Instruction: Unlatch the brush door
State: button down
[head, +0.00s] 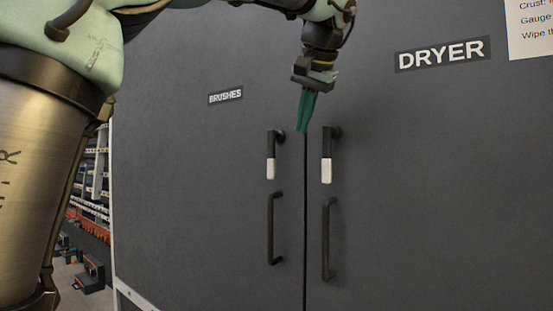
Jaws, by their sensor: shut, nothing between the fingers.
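The brush door (190,170) is the dark grey left panel, with a small BRUSHES label (225,96). Its latch handle (271,155) is black with a white lower end and hangs straight down from a round pivot near the door's right edge. A black pull handle (272,228) is fixed below it. My gripper (303,127) has green fingers pointing down. It is shut and empty, in front of the seam between the doors, above and right of the brush latch. Its distance from the door surface is hard to tell.
The dryer door (430,180) is right of the seam, with a DRYER label (441,54), its own white-tipped latch (327,156) and pull handle (327,238). A paper notice (530,30) is at the top right. Shelves (92,165) stand at the far left.

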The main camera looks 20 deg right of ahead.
aim_at(275, 153)
jog(key=shift+f, duration=0.1)
jog(key=w+f, duration=0.2)
jog(key=w, duration=0.1)
jog(key=w+f+p, duration=0.1)
jog(key=w+f, duration=0.2)
jog(key=w+a+f+p, duration=0.1)
jog(key=w+f, duration=0.2)
jog(key=shift+w, duration=0.2)
jog(key=shift+w, duration=0.1)
dwell(0.4)
